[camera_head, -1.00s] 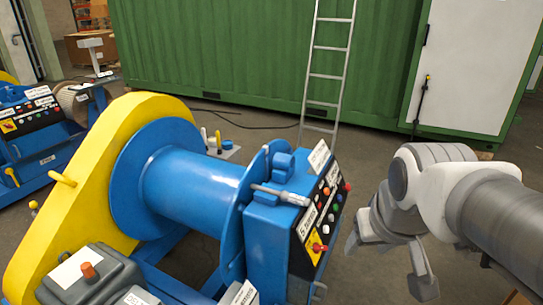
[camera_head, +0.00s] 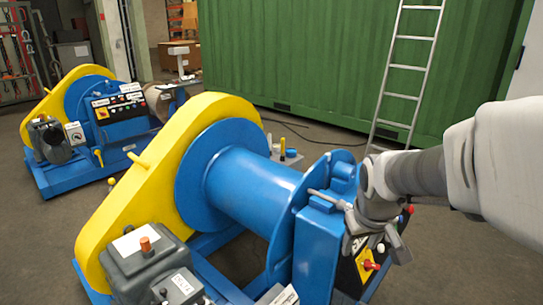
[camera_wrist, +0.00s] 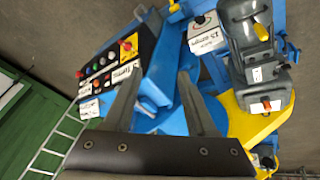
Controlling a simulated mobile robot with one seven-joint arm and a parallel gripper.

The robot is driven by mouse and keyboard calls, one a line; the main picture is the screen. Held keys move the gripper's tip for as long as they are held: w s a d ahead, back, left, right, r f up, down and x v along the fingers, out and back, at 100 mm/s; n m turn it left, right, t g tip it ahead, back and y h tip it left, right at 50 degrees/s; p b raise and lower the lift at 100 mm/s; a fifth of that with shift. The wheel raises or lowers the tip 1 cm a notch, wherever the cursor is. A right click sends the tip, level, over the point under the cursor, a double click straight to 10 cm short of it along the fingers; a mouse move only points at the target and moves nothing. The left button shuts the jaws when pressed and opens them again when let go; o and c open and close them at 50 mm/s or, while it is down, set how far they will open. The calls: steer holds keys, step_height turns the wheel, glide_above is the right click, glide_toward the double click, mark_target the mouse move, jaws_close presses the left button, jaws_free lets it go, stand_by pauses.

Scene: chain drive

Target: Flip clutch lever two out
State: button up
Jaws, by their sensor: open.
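No readable label in these views marks clutch lever two. The near winch has a grey metal lever (camera_head: 326,197) lying across the top of its blue housing (camera_head: 318,245), partly behind my gripper. A yellow handle (camera_head: 140,160) sticks out of its yellow chain guard (camera_head: 115,205). My gripper (camera_head: 376,245) hangs over the control panel end of the housing, its fingers apart and empty. In the wrist view the open fingers (camera_wrist: 162,85) point over blue parts of the winch, with the button panel (camera_wrist: 112,65) to their left.
A grey motor box (camera_head: 150,265) with an orange knob stands at the near left. A second blue and yellow winch (camera_head: 125,130) stands at the back left. A ladder (camera_head: 405,85) leans on a green container (camera_head: 300,60). Open floor lies between the winches.

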steer(key=w+d+f+n+b, duration=0.1)
steer(key=w+d+f+b, duration=0.15)
steer(key=f, duration=0.75)
steer(key=w+d+f+n+g+y+b, duration=0.1)
steer(key=w+d+f+n+b, duration=0.2)
steer(key=f, duration=0.7)
steer(key=w+d+f+b, duration=0.2)
steer(key=w+d+f, duration=0.15)
steer(key=f, duration=0.55)
step_height(320, 180, down, 34)
steer(key=n+y+b, duration=0.1)
steer(key=y+b, duration=0.2)
steer(key=b, duration=0.4)
steer(key=shift+t, duration=0.3)
steer(key=b+x, duration=0.2)
steer(key=x, duration=0.3)
steer(key=b+x, duration=0.2)
steer(key=x, duration=0.4)
steer(key=b+x, duration=0.1)
steer(key=x, duration=0.4)
steer(key=shift+s+a+f+b, duration=0.2)
steer(key=shift+s+f+b, duration=0.05)
steer(key=shift+f+b, duration=0.15)
jaws_close()
